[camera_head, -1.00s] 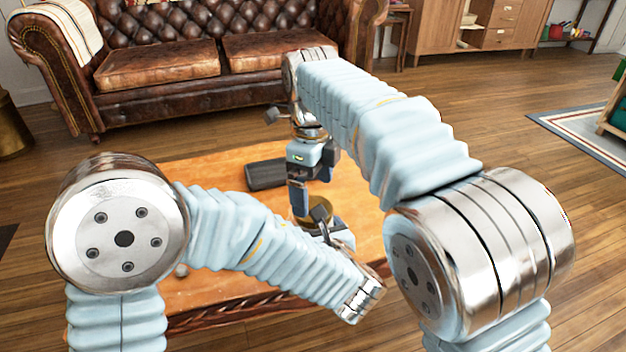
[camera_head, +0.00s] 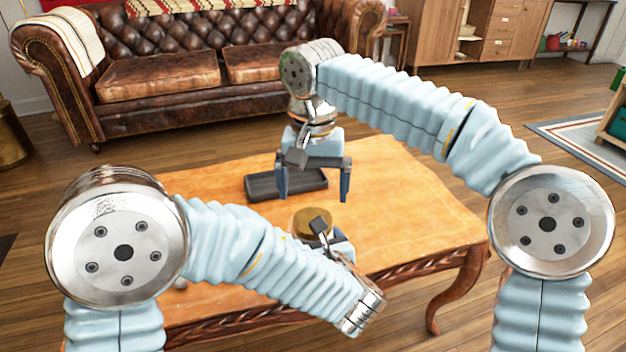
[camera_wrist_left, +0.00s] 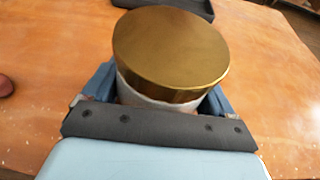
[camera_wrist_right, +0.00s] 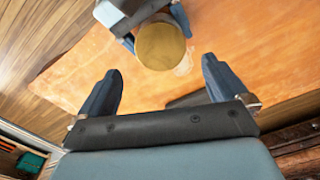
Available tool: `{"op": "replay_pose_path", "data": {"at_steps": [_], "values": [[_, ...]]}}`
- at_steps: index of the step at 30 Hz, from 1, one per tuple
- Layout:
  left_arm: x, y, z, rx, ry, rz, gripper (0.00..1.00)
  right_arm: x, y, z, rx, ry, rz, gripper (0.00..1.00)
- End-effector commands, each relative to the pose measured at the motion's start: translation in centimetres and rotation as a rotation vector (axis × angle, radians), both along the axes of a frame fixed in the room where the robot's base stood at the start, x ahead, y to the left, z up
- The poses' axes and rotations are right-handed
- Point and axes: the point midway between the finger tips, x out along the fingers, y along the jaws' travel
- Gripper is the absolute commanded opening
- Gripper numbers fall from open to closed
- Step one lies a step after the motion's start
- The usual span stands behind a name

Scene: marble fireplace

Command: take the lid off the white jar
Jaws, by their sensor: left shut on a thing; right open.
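The white jar (camera_wrist_left: 150,98) stands on the wooden table with its round gold lid (camera_wrist_left: 170,48) seated on top. In the head view the gold lid (camera_head: 309,222) is partly hidden by my left gripper, and the jar's white body cannot be made out. My left gripper (camera_wrist_left: 160,92) is shut around the jar's body, below the lid, one finger on each side. My right gripper (camera_head: 313,194) is open and empty, fingers pointing down, above and a little behind the jar. The right wrist view shows the lid (camera_wrist_right: 160,46) beyond the open fingers, apart from them.
A dark tray (camera_head: 262,186) lies on the table (camera_head: 400,215) behind the jar. The table's right part is clear. A reddish-brown round thing (camera_wrist_left: 5,86) shows at the left edge of the left wrist view. A leather sofa (camera_head: 170,75) stands behind the table.

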Motion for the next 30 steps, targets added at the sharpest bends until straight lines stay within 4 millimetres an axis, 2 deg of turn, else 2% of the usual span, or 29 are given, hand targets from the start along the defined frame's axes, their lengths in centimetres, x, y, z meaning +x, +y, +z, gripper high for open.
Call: {"op": "replay_pose_path", "data": {"at_steps": [6,12,22,23,30], "values": [[0.0,0.0,0.0,0.0,-0.001,0.0,0.01,-0.1,0.0,-3.7,-0.001,0.003,-0.002,1.0],[0.0,0.0,0.0,0.0,-0.001,0.0,0.01,0.0,0.0,-6.2,-0.001,0.002,-0.003,1.0],[0.0,0.0,0.0,0.0,-0.001,0.0,0.01,0.0,0.0,-6.8,0.001,0.001,-0.004,1.0],[0.0,0.0,0.0,0.0,-0.001,0.0,0.01,0.0,0.0,-6.8,0.001,0.001,-0.004,0.98],[0.0,0.0,0.0,0.0,-0.001,0.0,0.01,0.0,0.0,-6.8,0.001,0.001,-0.004,0.62]]}}
